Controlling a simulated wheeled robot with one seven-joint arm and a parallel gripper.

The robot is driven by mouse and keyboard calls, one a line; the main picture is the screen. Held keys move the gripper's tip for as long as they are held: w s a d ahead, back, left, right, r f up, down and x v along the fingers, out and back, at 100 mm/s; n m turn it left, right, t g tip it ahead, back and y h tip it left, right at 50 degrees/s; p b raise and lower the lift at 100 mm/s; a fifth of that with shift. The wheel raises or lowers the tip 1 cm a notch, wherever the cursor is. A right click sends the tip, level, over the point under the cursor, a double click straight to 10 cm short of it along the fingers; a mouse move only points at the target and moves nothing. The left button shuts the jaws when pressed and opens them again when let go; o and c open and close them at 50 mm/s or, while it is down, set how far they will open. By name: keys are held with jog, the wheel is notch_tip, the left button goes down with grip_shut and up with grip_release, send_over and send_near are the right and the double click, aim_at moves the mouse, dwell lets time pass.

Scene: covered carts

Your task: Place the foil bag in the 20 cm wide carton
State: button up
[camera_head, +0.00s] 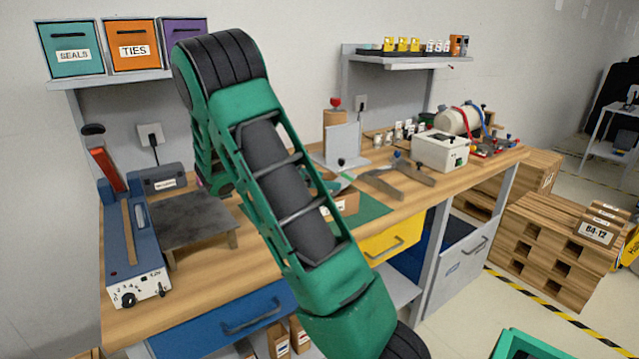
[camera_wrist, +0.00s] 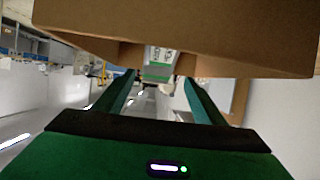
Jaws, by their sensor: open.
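In the wrist view my gripper (camera_wrist: 160,79) is open, its two green fingers apart. Between and just beyond the fingertips is a small pale grey and green piece with print (camera_wrist: 158,68), which looks like part of the foil bag. Whether it touches a finger I cannot tell. A large brown carton (camera_wrist: 230,40) fills the top of that view, close to the fingertips. My gripper is hidden there. The cartons' widths cannot be read.
The workbench (camera_head: 240,270) holds a blue sealer (camera_head: 132,245) and a dark raised plate (camera_head: 190,220) at left. Metal brackets (camera_head: 385,180) and a white box (camera_head: 440,150) stand right of the mat. A grey upright plate (camera_head: 342,143) stands behind it.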

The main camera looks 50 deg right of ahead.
jog(key=v, duration=1.2)
jog(key=shift+r, duration=0.25)
